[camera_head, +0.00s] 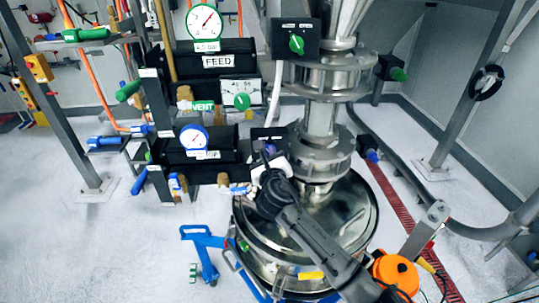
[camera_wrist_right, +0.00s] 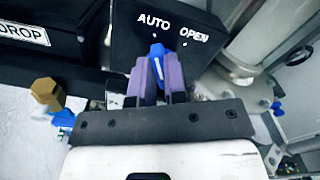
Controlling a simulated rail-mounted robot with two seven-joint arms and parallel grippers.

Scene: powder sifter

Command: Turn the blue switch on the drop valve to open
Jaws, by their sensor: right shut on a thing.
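The blue switch (camera_wrist_right: 157,53) is on a black valve box (camera_wrist_right: 190,22) marked AUTO and OPEN. In the right wrist view its tip points up toward the mark under AUTO, left of the mark under OPEN. The purple fingers of my right gripper (camera_wrist_right: 160,75) stand on both sides of the switch and are shut on it. In the head view my right gripper (camera_head: 269,155) is at the black box (camera_head: 268,134), and the arm mostly hides the switch. My left gripper is not in view.
A black panel with a DROP label (camera_wrist_right: 22,32) is left of the box. The steel sifter vessel (camera_head: 345,205) stands below and behind my right arm. A grey vertical pipe (camera_head: 320,120) is close on the right. Gauge panels (camera_head: 210,60) are at left.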

